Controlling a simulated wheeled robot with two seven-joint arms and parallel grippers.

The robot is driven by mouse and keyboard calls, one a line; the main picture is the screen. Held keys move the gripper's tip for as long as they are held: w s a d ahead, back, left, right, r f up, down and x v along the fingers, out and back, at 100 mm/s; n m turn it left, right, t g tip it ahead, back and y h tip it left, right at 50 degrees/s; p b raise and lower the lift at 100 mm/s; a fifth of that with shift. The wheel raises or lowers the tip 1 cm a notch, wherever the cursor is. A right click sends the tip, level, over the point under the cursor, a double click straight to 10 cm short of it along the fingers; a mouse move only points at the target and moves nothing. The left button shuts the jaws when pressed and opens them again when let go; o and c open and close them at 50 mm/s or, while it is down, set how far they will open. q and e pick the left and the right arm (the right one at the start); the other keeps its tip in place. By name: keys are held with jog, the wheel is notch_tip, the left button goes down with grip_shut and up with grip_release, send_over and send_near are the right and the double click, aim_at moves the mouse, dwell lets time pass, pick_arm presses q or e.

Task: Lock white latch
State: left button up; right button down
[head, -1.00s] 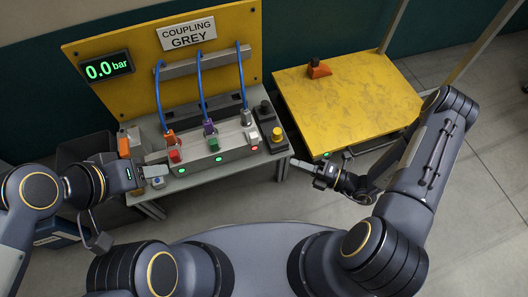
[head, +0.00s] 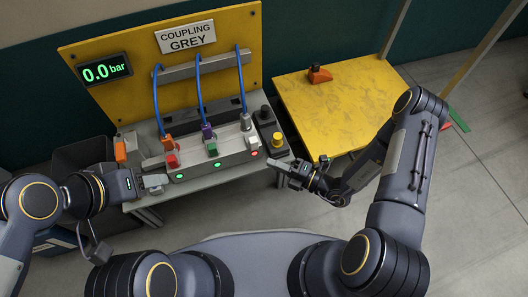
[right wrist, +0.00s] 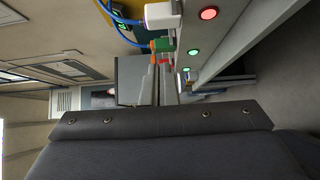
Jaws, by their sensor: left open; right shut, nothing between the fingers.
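The white latch (head: 251,137) is at the right end of the grey block, in front of the grey coupling plug (head: 246,121) on its blue hose. A small red light (head: 254,153) shows on the block's front below it. The white latch (right wrist: 162,14) also shows at the top of the right wrist view. My right gripper (head: 274,162) is shut and empty, in front of the block's right end, just right of the red light and apart from the latch. My left gripper (head: 158,182) is open at the block's left end.
The green latch (head: 212,149) and red latch (head: 172,160) sit on the same block, with green lights below. A dark box with a yellow button (head: 277,139) stands right of the block. A yellow table (head: 345,105) holds an orange-black item (head: 319,74). The display (head: 105,71) reads 0.0 bar.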

pick_arm(q)
jog(key=shift+f+b, duration=0.9)
jog(key=shift+f, duration=0.2)
pick_arm(e)
jog(key=shift+w+a, duration=0.55)
jog(key=shift+w, duration=0.3)
jog(key=shift+w+a, duration=0.5)
jog(key=shift+w, duration=0.35)
jog(key=shift+w+a, duration=0.55)
jog(key=shift+w, duration=0.3)
pick_arm(q)
jog(key=shift+r, duration=0.1)
pick_arm(e)
jog(key=shift+w+a+r, duration=0.1)
jog(key=shift+w+a, duration=0.05)
jog(key=shift+w, duration=0.5)
jog(key=shift+w+a, duration=0.15)
jog(key=shift+w, duration=0.5)
pick_arm(q)
jog(key=s+r+p, duration=0.2)
jog(key=r+p, duration=0.1)
jog(key=shift+r, duration=0.15)
pick_arm(e)
send_near(252, 146)
jog(key=v, duration=0.3)
jog(key=s+v, duration=0.1)
jog(key=v, duration=0.1)
jog(key=shift+s+a, duration=0.15)
